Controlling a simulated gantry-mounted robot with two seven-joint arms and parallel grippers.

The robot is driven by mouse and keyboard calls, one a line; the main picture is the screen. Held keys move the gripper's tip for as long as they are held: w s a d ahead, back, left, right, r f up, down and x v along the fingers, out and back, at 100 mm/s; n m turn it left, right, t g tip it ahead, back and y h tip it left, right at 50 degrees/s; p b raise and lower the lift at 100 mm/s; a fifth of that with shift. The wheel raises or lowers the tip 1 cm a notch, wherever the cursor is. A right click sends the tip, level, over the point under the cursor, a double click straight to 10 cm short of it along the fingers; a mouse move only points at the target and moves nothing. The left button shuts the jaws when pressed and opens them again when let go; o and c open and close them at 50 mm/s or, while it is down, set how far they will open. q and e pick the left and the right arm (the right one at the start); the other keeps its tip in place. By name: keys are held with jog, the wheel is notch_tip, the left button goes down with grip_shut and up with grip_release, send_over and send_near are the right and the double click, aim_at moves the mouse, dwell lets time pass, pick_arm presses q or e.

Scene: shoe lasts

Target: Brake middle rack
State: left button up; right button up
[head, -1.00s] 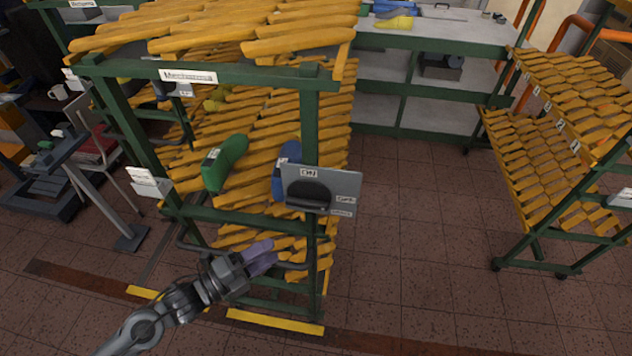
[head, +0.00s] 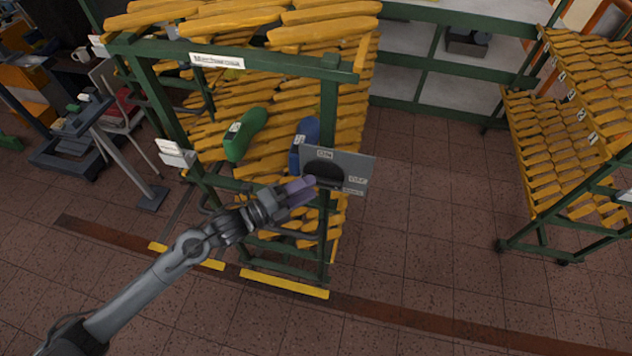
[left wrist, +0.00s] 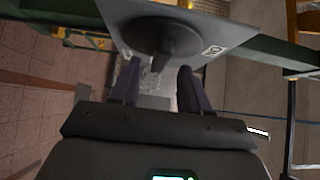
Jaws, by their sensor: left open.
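The middle rack is a green frame (head: 330,120) with yellow slatted shelves. A grey panel (head: 358,168) with small white labels is fixed to its front right post. A black round knob (head: 322,172) with a raised grip sits on the panel. In the left wrist view, the knob (left wrist: 172,38) lies just beyond my fingertips, on the grey panel (left wrist: 120,12). My left gripper (head: 310,186) has purple fingers and hides the knob's lower part in the head view. It is open and empty, its fingers (left wrist: 158,76) spread below the knob; contact is not clear. My right gripper is out of view.
A green shoe last (head: 246,132) and a blue one (head: 304,140) lie on the rack's shelf. White label cards (head: 176,156) stick out at the left post. Another slatted rack (head: 560,150) stands at right. The tiled floor between the racks is clear.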

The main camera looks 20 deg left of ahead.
aim_at(322, 181)
pick_arm(q)
jog(key=shift+x, duration=1.65)
grip_shut()
